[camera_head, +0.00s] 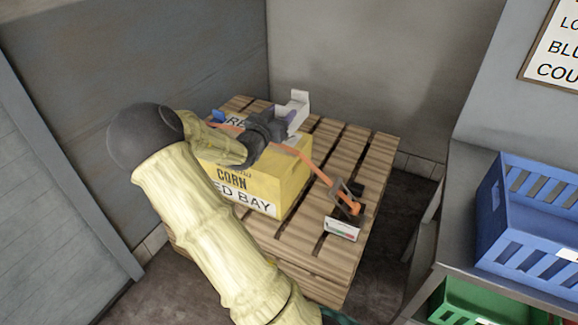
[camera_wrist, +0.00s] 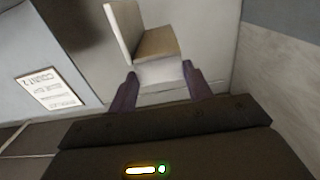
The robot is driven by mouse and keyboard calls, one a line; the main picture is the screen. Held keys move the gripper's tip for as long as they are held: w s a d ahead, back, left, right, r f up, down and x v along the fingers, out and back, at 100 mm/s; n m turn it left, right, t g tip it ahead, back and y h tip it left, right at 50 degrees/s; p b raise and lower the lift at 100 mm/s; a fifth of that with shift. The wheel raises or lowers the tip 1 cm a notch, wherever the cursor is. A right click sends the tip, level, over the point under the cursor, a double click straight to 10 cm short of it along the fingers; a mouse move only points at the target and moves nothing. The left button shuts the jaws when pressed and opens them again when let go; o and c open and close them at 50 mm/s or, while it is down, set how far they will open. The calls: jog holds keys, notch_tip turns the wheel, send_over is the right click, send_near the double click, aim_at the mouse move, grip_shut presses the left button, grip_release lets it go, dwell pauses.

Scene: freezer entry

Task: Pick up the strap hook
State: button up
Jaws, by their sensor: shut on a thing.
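My gripper (camera_head: 275,124) is above the yellow box on the pallet, at the far side of its top. It is shut on a pale grey, L-shaped piece, which looks like the strap hook (camera_head: 298,103). In the wrist view the hook (camera_wrist: 148,43) sticks out beyond my two dark fingertips (camera_wrist: 160,72), with an upright plate at one side. Its base lies between the fingers. An orange strap (camera_head: 316,168) runs across the box to a dark buckle (camera_head: 347,194) at the right. My forearm and gripper hide part of the box top and strap.
The yellow box (camera_head: 270,185) stands on a wooden pallet (camera_head: 368,150) in the corner. A small white label card (camera_head: 342,229) stands on the pallet. A shelf at right holds a blue crate (camera_head: 530,265) and a green crate (camera_head: 480,306). Walls are close behind.

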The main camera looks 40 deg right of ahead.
jog(key=shift+s, duration=0.25)
jog(key=shift+s+d+f, duration=0.1)
jog(key=shift+f, duration=0.2)
jog(key=f, duration=0.5)
jog(key=shift+w+f, duration=0.2)
jog(key=shift+f, duration=0.05)
notch_tip(320, 180, down, 4)
jog(key=shift+r, duration=0.15)
jog(key=shift+f, duration=0.4)
jog(key=shift+f+b, duration=0.3)
jog(key=shift+b, duration=0.2)
